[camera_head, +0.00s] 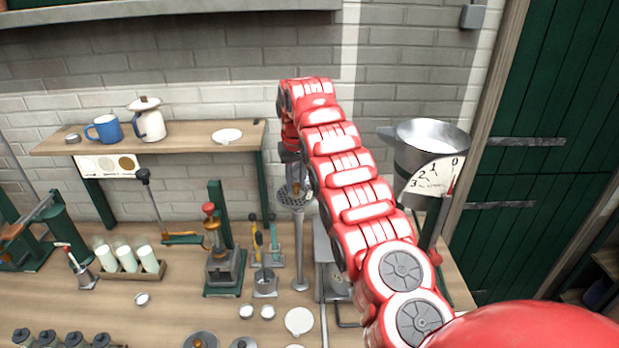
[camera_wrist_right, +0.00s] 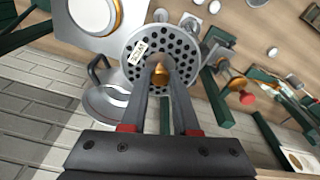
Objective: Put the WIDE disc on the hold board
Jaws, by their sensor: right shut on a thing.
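A grey perforated disc (camera_head: 293,197) with a brass knob shows beneath my right gripper (camera_head: 294,178), at the top of a metal post, in the head view. In the right wrist view the disc (camera_wrist_right: 177,38) fills the space beyond the fingers, and my right gripper (camera_wrist_right: 160,75) is shut on its brass knob. I cannot tell whether the disc touches the post. I cannot tell for sure which surface is the hold board. My left gripper is out of view.
A wooden shelf (camera_head: 190,137) at the left holds a blue mug (camera_head: 104,129), a white jug (camera_head: 148,122) and a white plate (camera_head: 227,136). A metal hopper with a dial (camera_head: 425,150) stands right of my arm. Bottles (camera_head: 125,257) and a green press (camera_head: 222,265) stand on the counter.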

